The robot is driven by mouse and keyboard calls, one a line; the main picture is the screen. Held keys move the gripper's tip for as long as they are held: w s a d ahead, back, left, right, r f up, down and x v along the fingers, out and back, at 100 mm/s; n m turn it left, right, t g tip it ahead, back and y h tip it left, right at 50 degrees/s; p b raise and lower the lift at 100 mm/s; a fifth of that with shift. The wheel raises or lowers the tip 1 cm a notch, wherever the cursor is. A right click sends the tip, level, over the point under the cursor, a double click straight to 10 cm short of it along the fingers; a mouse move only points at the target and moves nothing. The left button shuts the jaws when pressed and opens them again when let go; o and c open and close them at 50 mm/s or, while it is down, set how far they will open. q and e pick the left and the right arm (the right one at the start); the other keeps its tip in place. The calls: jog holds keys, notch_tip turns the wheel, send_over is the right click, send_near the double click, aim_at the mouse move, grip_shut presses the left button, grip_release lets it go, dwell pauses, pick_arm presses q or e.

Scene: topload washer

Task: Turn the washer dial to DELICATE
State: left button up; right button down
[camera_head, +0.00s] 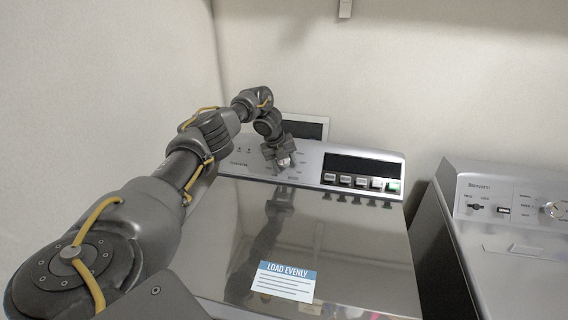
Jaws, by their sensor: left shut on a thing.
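The topload washer (345,238) stands in front of me with its shiny lid closed. Its control panel (240,150) runs along the back, with small printed labels around the dial. The silver dial (284,163) sits on the left half of the panel and is mostly hidden by my left gripper. My left gripper (281,166) reaches in from the left and is shut on the dial. The dial's pointer direction and the label words are too small or covered to read. My right gripper is not in view.
A dark display (362,166) and a row of several buttons (360,182) sit right of the dial. A "LOAD EVENLY" label (283,281) is on the lid. A second machine (515,225) stands at right, across a narrow dark gap. A wall is close at left.

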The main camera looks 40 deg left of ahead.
pick_arm(q)
jog(key=shift+s+d+f, duration=0.1)
jog(key=shift+s+f, duration=0.1)
jog(key=shift+f, duration=0.1)
jog(key=o, duration=1)
jog(key=shift+r, duration=0.15)
jog(key=shift+c, duration=0.2)
jog(key=shift+w+r, duration=0.1)
jog(key=shift+r, duration=0.05)
jog(key=shift+r, duration=0.35)
jog(key=b+v, duration=0.1)
jog(key=v, duration=0.3)
jog(key=shift+r, duration=0.3)
jog(key=v, duration=0.1)
jog(key=p+v, duration=0.1)
jog(key=v, duration=0.1)
jog(key=p+v, duration=0.1)
jog(key=v, duration=0.1)
jog(key=shift+s+r, duration=0.1)
jog(key=shift+s, duration=0.25)
